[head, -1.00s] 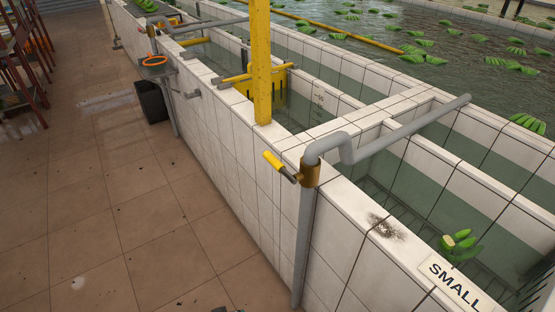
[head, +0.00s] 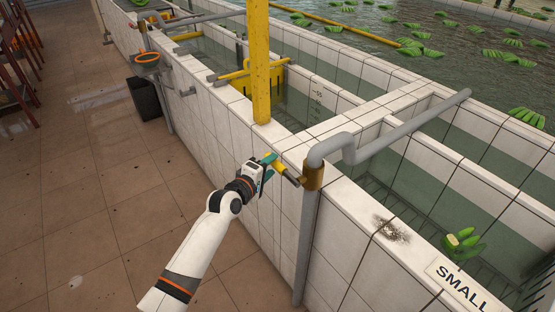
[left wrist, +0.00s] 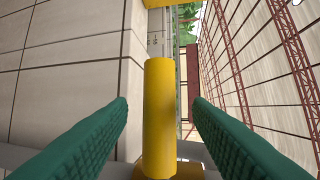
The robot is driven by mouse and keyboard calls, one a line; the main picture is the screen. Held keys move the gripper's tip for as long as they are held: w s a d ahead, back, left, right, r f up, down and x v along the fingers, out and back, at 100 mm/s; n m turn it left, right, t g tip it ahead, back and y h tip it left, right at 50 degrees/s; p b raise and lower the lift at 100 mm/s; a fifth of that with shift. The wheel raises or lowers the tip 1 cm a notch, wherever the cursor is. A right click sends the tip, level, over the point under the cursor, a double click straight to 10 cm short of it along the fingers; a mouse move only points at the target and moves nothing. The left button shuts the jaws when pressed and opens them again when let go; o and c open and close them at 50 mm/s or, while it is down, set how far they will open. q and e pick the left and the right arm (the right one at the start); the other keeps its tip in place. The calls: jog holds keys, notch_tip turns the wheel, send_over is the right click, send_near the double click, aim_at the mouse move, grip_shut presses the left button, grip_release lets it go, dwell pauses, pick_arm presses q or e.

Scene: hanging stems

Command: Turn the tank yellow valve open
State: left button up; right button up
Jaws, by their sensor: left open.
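The yellow valve handle (head: 278,165) sticks out to the left from a brass valve body (head: 313,177) on the grey pipe at the tank's outer wall. In the left wrist view the yellow handle (left wrist: 159,110) stands between my two green fingers, with a gap on each side. My left gripper (head: 269,168) is open around the handle; its fingers also show in the left wrist view (left wrist: 160,130). In the head view the gripper hides part of the handle. My right gripper is not in view.
The white tiled tank wall (head: 345,235) runs beside the handle. A yellow post (head: 260,65) rises just behind it. The grey pipe (head: 304,245) drops to the floor. A "SMALL" sign (head: 460,288) and green bananas (head: 458,243) are at the right. The tiled floor (head: 75,220) at left is clear.

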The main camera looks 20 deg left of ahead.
pick_arm(q)
jog(key=x, duration=0.5)
jog(key=shift+s, duration=0.1)
grip_shut()
